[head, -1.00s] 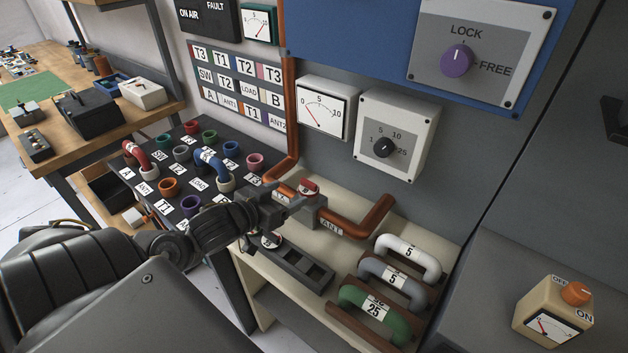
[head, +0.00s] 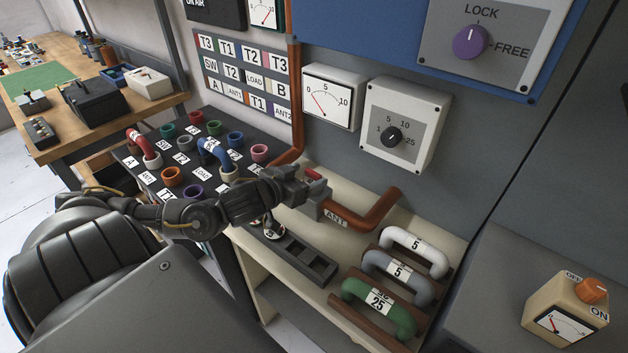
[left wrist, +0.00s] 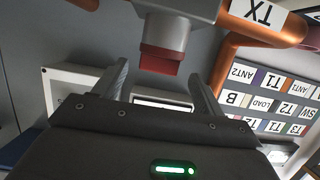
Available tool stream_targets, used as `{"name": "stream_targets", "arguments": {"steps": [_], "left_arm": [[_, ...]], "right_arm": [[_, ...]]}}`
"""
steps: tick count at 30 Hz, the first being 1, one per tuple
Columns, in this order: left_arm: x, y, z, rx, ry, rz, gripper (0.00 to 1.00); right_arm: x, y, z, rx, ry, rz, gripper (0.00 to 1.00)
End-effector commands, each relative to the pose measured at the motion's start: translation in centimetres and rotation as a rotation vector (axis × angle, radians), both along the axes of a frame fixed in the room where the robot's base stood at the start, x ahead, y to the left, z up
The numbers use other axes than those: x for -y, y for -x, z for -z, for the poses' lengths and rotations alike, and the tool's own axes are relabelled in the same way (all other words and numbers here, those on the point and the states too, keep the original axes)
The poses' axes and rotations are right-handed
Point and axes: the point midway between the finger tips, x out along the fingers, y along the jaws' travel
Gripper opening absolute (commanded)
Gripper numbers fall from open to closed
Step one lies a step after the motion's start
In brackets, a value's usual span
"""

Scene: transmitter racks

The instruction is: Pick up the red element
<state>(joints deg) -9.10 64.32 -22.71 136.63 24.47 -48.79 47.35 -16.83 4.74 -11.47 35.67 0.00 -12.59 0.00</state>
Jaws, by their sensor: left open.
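The red element (head: 314,174) sits in the top of a grey metal line body (head: 312,205) between copper pipes; the pipe on its right is labelled ANT. In the left wrist view the red element (left wrist: 160,60) shows as a dark red block on a grey cylinder, between and just beyond the fingertips. My left gripper (head: 298,186) is beside it in the head view and hides part of it. In the left wrist view its two fingers (left wrist: 160,78) are apart, with nothing held. I cannot see contact. My right gripper is not in view.
A dark slotted holder (head: 305,262) lies on the cream shelf below, with a round labelled piece (head: 271,232) at its left end. White, grey and green U-shaped links (head: 378,305) stand at the front right. A patch panel (head: 187,158) with coloured sockets is at left.

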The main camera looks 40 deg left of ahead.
Motion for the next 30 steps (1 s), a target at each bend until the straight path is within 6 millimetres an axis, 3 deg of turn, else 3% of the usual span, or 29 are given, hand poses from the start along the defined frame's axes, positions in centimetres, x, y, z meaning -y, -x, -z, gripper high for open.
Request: {"name": "stream_targets", "arguments": {"steps": [10, 20, 30], "left_arm": [[0.1, -4.3, 0.9, 0.003, 0.000, -0.001, 0.71], [0.1, -4.8, 1.3, 0.001, -0.001, 0.000, 0.70], [0.1, -4.8, 1.3, 0.001, -0.001, 0.000, 0.25]], "right_arm": [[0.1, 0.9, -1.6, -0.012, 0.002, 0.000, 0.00], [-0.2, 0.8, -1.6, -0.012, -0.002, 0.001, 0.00], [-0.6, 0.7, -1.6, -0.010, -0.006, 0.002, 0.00]]}}
